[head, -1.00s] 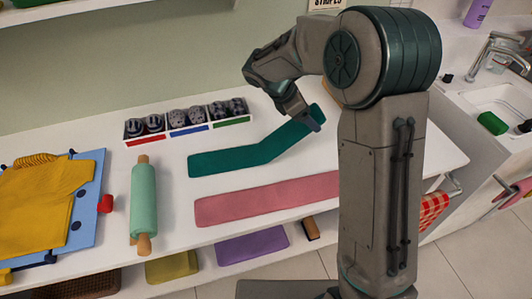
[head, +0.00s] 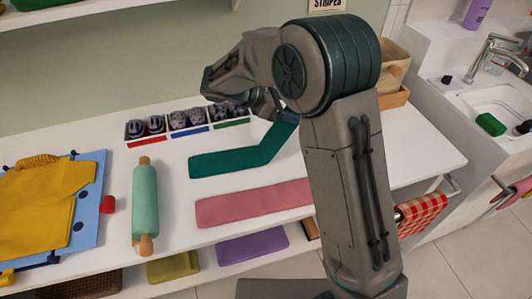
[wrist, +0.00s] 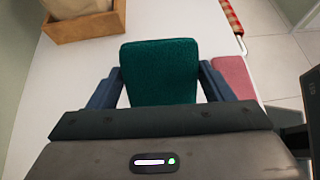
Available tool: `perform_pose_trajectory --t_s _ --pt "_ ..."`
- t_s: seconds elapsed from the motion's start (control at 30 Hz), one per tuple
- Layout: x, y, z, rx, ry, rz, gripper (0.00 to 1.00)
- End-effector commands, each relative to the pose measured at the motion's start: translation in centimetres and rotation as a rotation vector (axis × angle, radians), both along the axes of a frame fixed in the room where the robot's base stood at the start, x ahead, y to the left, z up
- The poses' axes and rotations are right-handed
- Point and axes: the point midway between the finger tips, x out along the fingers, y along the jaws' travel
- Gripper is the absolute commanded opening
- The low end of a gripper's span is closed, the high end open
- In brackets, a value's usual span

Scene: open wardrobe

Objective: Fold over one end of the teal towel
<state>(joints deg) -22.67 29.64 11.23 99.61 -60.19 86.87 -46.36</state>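The teal towel (head: 228,163) lies along the white counter in the head view, its left part flat and its right part bent upward. My gripper (head: 286,117) is at the raised right end, partly hidden behind my arm. In the wrist view the towel (wrist: 160,75) sits between the two blue fingers of my gripper (wrist: 160,82), which press along its two side edges. The gripper looks shut on the towel across its width.
A pink towel (head: 255,203) lies in front, partly behind my arm. A green rolling pin (head: 145,200) and a yellow shirt on a blue board (head: 90,210) are to the left. A divided sock tray (head: 188,118) stands behind. A wooden box (wrist: 85,25) stands beyond the towel.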

Motion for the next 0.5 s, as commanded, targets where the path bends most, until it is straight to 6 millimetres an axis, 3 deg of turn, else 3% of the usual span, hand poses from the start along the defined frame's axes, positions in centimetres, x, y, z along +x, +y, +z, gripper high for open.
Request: perform_pose_trajectory --t_s 0.5 --pt "-0.32 1.34 0.51 -0.072 -0.017 0.003 0.69"
